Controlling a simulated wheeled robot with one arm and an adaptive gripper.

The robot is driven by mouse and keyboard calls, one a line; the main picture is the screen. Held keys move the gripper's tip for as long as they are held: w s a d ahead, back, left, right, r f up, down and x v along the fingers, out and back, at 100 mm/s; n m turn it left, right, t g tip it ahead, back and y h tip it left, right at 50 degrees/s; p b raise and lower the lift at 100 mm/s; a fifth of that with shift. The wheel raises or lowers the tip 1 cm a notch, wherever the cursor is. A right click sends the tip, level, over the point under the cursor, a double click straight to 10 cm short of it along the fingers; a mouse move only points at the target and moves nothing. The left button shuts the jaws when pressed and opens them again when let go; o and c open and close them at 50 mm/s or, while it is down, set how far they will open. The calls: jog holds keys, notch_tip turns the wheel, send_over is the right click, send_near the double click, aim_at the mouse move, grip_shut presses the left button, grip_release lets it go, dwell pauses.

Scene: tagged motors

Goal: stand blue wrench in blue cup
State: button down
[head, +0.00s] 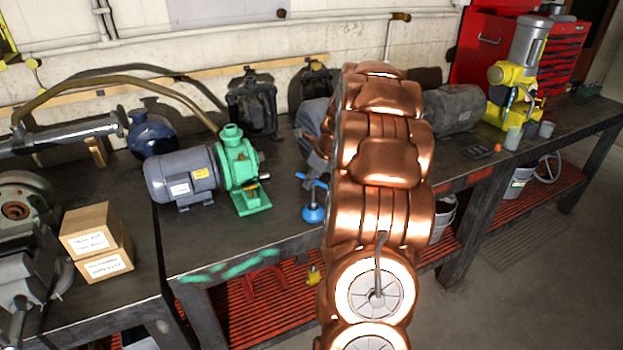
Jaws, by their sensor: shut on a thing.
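A small blue cup (313,214) stands on the dark workbench, just left of my copper arm. A thin blue wrench (320,184) shows right above it, with a narrow part reaching down toward the cup. My gripper (317,168) is dark grey, partly hidden behind my arm, and shut on the wrench's upper part. The wrench looks roughly upright. I cannot tell from this view whether its lower end is inside the cup or only above or in front of it.
A green pump (238,170) and a grey motor (182,176) stand left of the cup. Cardboard boxes (95,240) are at the left. A yellow machine (515,90) and grey cups (513,138) are at the right. The bench's front edge is close to the blue cup.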

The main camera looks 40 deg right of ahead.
jog(key=shift+f, duration=0.75)
jog(key=c, duration=1.1)
grip_release()
jog(key=shift+r+p, duration=2.35)
jog(key=shift+r, duration=0.65)
jog(key=v, duration=1.2)
